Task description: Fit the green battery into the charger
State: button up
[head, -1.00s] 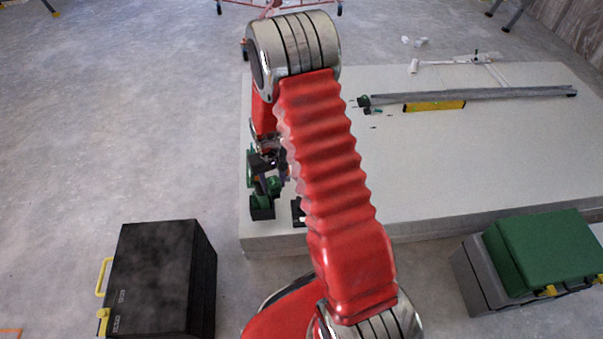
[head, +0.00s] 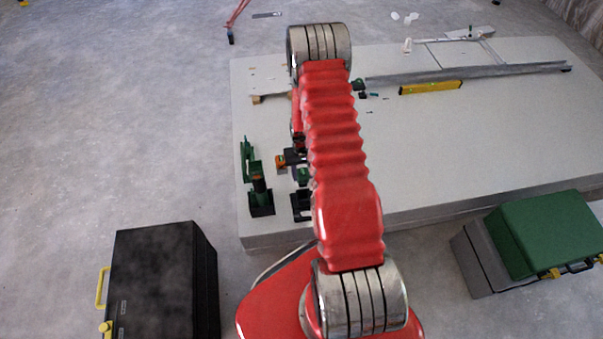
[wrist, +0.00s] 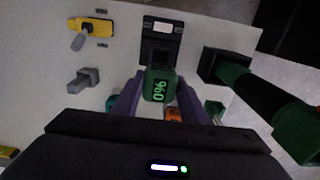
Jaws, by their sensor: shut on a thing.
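The green battery (wrist: 158,85) shows "0%" on its face. My gripper (wrist: 159,93) is shut on it, with a purple finger at each side. The black charger (wrist: 162,34) lies just ahead of the battery in the wrist view, with a pale label at its far end. The battery's far end overlaps the charger's near end in that view; I cannot tell whether they touch. In the head view the charger (head: 301,209) is at the near left of the panel, partly behind my red arm. The gripper is mostly hidden there.
A green and black drill (head: 260,196) stands left of the charger; its black foot (wrist: 226,65) is close to the charger. A yellow level (head: 430,87) and long rails (head: 480,77) lie farther back. A black case (head: 165,280) and green case (head: 545,235) stand on the floor.

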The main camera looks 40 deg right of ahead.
aim_at(304, 186)
jog(key=shift+d+f, duration=0.1)
jog(key=shift+f, duration=3.05)
jog(key=shift+s+f, duration=0.15)
jog(key=shift+s, duration=0.2)
jog(key=shift+f, duration=2.2)
dwell(0.8)
jog(key=o, duration=1.3)
jog(key=shift+c, duration=0.2)
